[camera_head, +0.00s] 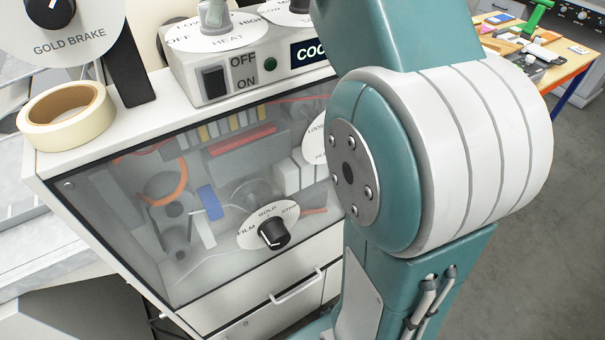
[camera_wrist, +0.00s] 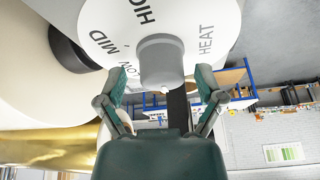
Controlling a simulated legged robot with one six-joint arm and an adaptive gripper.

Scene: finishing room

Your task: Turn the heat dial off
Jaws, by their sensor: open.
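The heat dial has a round white plate (camera_head: 190,38) with a grey knob (camera_head: 214,14) at the top of the head view, cut by the frame edge. In the wrist view its plate (camera_wrist: 180,22) carries HIGH, MID, LOW and HEAT, and its grey knob (camera_wrist: 162,58) stands out towards me. A small white mark shows at the knob's lower edge; the OFF label is not visible there. My gripper (camera_wrist: 161,72) is open, with one finger on each side of the knob. I cannot tell whether the fingers touch it. The gripper is out of the head view.
A second dial (camera_head: 298,6) stands close right of the heat dial. An OFF/ON switch (camera_head: 213,82) is on the panel front below. A tape roll (camera_head: 66,116) and the GOLD BRAKE dial (camera_head: 75,42) are at left. My arm covers the right of the machine.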

